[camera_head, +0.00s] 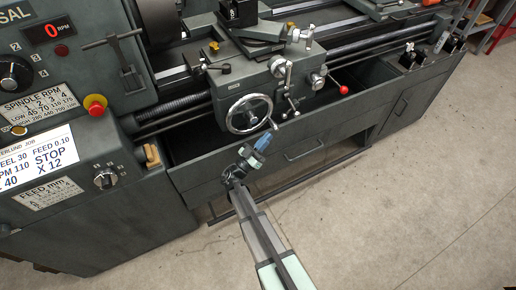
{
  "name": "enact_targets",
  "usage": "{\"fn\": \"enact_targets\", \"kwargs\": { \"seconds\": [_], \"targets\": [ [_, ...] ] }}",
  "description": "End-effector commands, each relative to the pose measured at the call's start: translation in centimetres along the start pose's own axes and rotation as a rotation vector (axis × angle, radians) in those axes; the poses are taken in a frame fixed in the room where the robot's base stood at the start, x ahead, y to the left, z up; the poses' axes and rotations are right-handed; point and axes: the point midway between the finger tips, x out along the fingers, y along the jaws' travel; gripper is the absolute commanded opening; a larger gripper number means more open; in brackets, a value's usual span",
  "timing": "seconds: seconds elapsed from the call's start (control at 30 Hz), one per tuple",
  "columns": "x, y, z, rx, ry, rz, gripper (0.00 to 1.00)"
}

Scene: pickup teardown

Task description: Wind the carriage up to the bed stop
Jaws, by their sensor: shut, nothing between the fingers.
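The lathe carriage (262,82) sits on the bed at mid-picture, with a chromed handwheel (249,114) on its apron. The handwheel's small crank handle (274,124) is at the wheel's lower right. My gripper (266,136) is shut and empty, just below and left of that handle. I cannot tell whether its tips touch the handle or sit in front of it. I cannot pick out the bed stop for certain; the bed left of the carriage shows only in part.
A red-knobbed lever (342,89) and smaller levers stand right of the handwheel. Floor (400,200) in front is clear.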

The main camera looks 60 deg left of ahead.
Motion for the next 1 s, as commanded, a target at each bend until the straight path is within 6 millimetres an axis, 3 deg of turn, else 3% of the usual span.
{"fn": "enact_targets", "kwargs": {
  "seconds": [0.2, 0.6, 0.8, 1.0],
  "targets": [
    [1.5, 0.0, 0.0, 0.000, 0.000, -0.001, 0.00],
    [1.7, 0.0, 0.0, 0.000, 0.000, 0.000, 0.00],
    [3.2, 0.2, 0.0, 0.000, -0.001, 0.002, 0.00],
    [3.4, 0.2, 0.1, 0.000, -0.005, 0.003, 0.00]
  ]
}}
